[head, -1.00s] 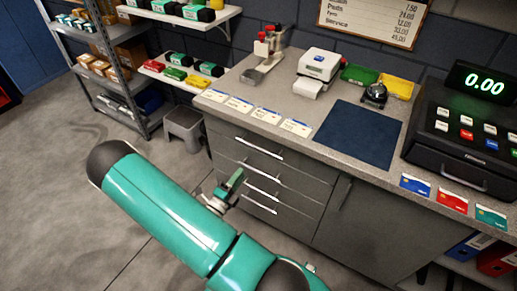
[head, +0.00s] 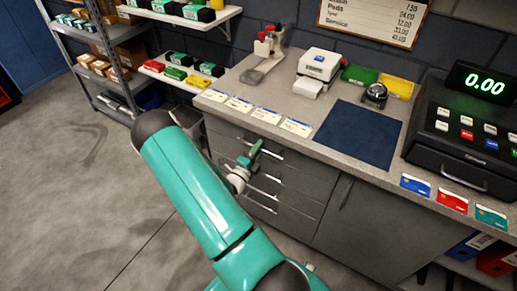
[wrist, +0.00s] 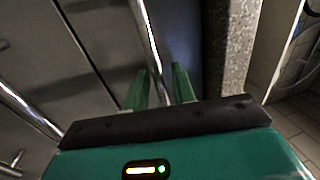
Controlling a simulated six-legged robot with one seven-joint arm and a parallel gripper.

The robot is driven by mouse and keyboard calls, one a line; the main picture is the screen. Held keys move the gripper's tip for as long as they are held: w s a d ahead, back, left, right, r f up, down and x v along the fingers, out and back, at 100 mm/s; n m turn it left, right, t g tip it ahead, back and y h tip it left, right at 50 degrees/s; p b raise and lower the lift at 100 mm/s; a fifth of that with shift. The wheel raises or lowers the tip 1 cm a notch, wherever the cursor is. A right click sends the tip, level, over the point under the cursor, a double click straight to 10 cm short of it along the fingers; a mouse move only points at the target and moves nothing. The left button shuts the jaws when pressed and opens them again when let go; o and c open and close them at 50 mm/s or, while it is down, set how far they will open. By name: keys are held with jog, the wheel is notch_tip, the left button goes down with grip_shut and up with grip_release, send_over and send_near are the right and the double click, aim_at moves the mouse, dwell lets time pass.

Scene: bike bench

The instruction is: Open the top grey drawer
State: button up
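The top grey drawer (head: 295,165) is in the cabinet front just under the counter. It looks closed, flush with the front. Its bar handle (head: 272,151) is partly hidden behind my gripper (head: 252,156) in the head view. In the wrist view the handle (wrist: 148,35) runs down between the two green fingers of my gripper (wrist: 159,88). The fingers are apart, with a gap visible on each side of the bar, so my gripper is open around the handle and not clamped on it.
Lower drawer handles (head: 262,205) sit below the top one. The counter edge (wrist: 236,45) lies close on the right in the wrist view. Cards (head: 267,116) and a blue mat (head: 358,135) lie on the counter. The floor (head: 60,210) at left is clear.

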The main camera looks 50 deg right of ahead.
jog(key=shift+d, duration=0.1)
grip_shut()
